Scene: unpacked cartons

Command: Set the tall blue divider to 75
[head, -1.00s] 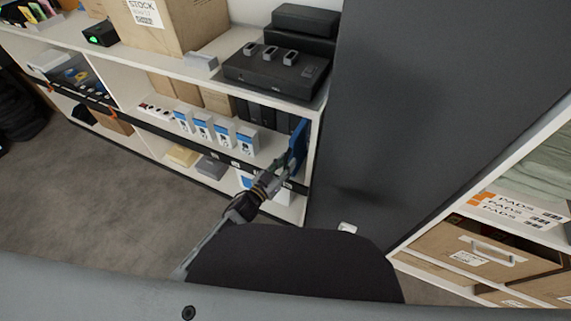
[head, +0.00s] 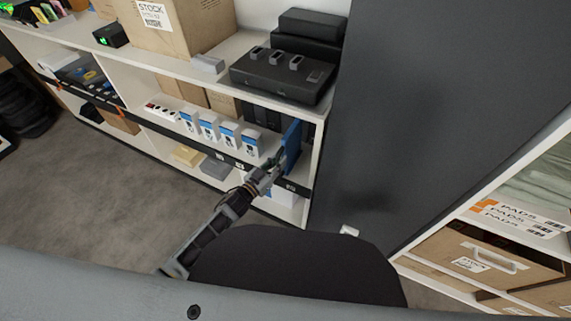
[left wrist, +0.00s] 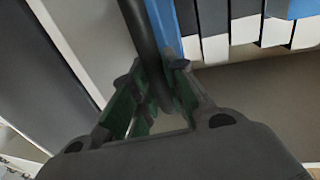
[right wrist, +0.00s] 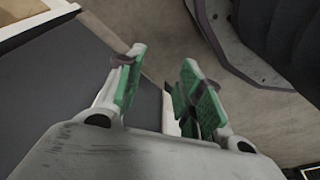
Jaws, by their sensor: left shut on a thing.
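The tall blue divider (head: 290,143) stands upright in the right part of the middle shelf, a little left of the unit's right wall. My left gripper (head: 272,172) is at its front edge and shut on it. In the left wrist view, a dark upright bar runs between the fingers (left wrist: 155,95), with the blue divider (left wrist: 164,22) right beside it. A dark rail (head: 240,166) with small white labels runs along the shelf's front edge; its numbers are too small to read. My right gripper (right wrist: 160,75) is open and empty, away from the shelf.
Several white-and-blue boxes (head: 228,135) stand left of the divider, with dark cases (head: 262,115) behind. A narrow gap separates the divider from the right wall (head: 315,160). A tall dark panel (head: 400,110) stands right of the unit.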

